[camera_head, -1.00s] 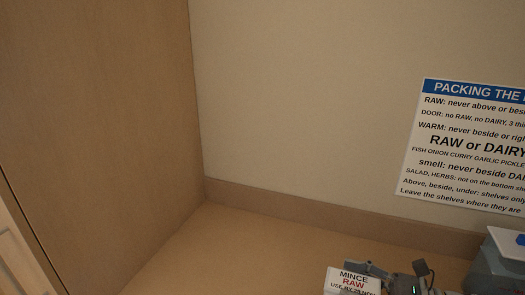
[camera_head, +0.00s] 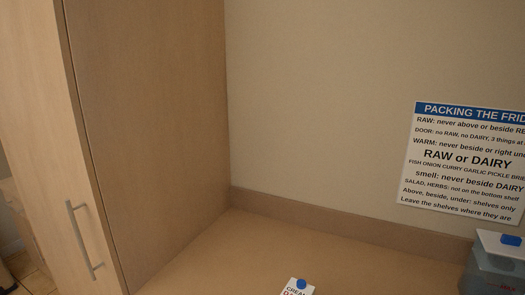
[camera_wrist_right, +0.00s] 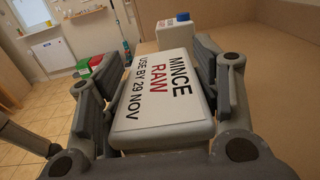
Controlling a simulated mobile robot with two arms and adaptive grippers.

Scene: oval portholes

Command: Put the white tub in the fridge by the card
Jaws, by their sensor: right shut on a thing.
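A white tub (camera_wrist_right: 165,95) with the label "MINCE RAW USE BY 29 NOV" fills the middle of the right wrist view. My right gripper (camera_wrist_right: 158,80) is shut on it, one finger along each side. In the head view, the card (camera_head: 463,160) headed "PACKING THE FRI..." is on the back wall at right, its right edge cut off. A tall wooden cabinet (camera_head: 88,150) with a bar handle stands at left, shut; I cannot tell whether it is the fridge. My left gripper is in neither view.
A white container with a blue cap (camera_head: 301,284), labelled "CREAM", stands at the head view's bottom edge. A blue-capped container (camera_wrist_right: 175,32) stands beyond the tub. A grey box (camera_head: 490,275) is at the right. The counter (camera_head: 225,265) between is clear. Green and red items (camera_wrist_right: 97,64) lie left.

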